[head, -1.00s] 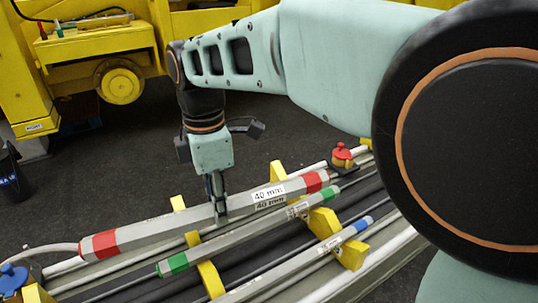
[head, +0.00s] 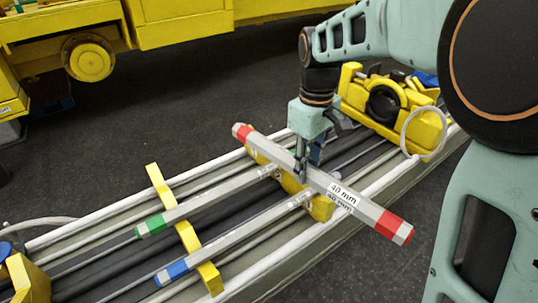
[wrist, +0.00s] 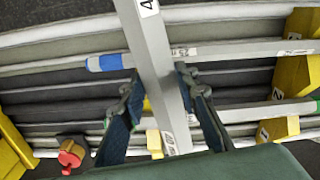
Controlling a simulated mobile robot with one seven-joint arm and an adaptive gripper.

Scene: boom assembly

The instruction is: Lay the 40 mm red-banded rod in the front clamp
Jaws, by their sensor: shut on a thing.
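The red-banded rod (head: 360,203) is a long grey rod with red bands near its ends and a "40 mm" label. My gripper (head: 301,174) is shut on it around its middle and holds it above the boom. The rod lies across the boom at an angle, with its right end past the boom's near edge. In the wrist view my gripper (wrist: 157,88) has a finger on each side of the grey rod (wrist: 152,45). A red knob (wrist: 70,155) shows low left in the wrist view. I cannot tell which fitting is the front clamp.
A green-banded rod (head: 200,202) and a blue-banded rod (head: 225,245) lie on yellow crossbars (head: 186,236) of the boom. A yellow mechanism (head: 390,105) stands at the boom's right end. A yellow machine (head: 90,57) stands behind. The dark floor between is clear.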

